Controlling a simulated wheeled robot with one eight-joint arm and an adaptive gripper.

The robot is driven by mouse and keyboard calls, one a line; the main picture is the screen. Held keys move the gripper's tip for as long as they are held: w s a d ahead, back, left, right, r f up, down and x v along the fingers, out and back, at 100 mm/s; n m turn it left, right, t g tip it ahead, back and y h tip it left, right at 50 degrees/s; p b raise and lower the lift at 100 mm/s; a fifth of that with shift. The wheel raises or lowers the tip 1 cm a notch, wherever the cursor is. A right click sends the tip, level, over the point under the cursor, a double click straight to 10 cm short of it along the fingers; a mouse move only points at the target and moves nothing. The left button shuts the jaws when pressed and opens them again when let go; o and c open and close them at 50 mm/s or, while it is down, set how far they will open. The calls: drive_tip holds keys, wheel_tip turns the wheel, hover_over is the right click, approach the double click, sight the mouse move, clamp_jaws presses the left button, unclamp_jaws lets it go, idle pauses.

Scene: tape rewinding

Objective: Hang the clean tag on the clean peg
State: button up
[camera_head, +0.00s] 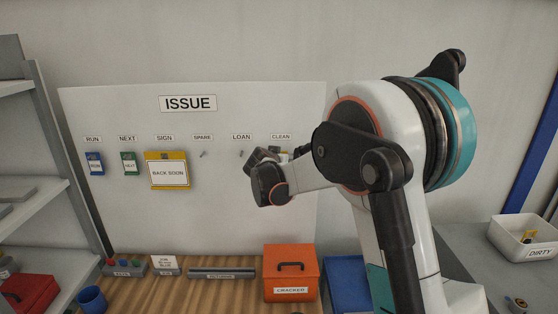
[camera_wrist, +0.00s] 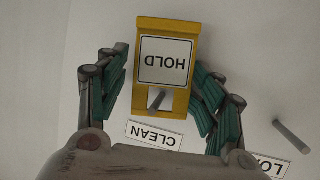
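A yellow tag with a white HOLD card (camera_wrist: 166,60) is upside down in the wrist view, in front of the white board. A grey peg (camera_wrist: 157,98) shows at the tag's opening, beside the CLEAN label (camera_wrist: 155,135). My gripper (camera_wrist: 162,60) has its green-padded fingers on both sides of this tag. A narrow gap shows at the left finger, and the right fingertip is very close to the tag's edge. In the head view my gripper (camera_head: 265,175) is at the board below the CLEAN label (camera_head: 281,137) and hides most of the tag. No tag marked clean is readable.
The LOAN peg (camera_wrist: 291,136) is bare and close to my right-hand finger. Blue RUN (camera_head: 95,165), green NEXT (camera_head: 130,165) and yellow BACK SOON (camera_head: 168,171) tags hang farther left. A white DIRTY bin (camera_head: 510,240) is at right.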

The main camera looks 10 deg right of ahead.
drive_tip(key=shift+w+d+f, duration=0.1)
drive_tip(key=shift+w+d, duration=0.05)
drive_tip(key=shift+w, duration=0.15)
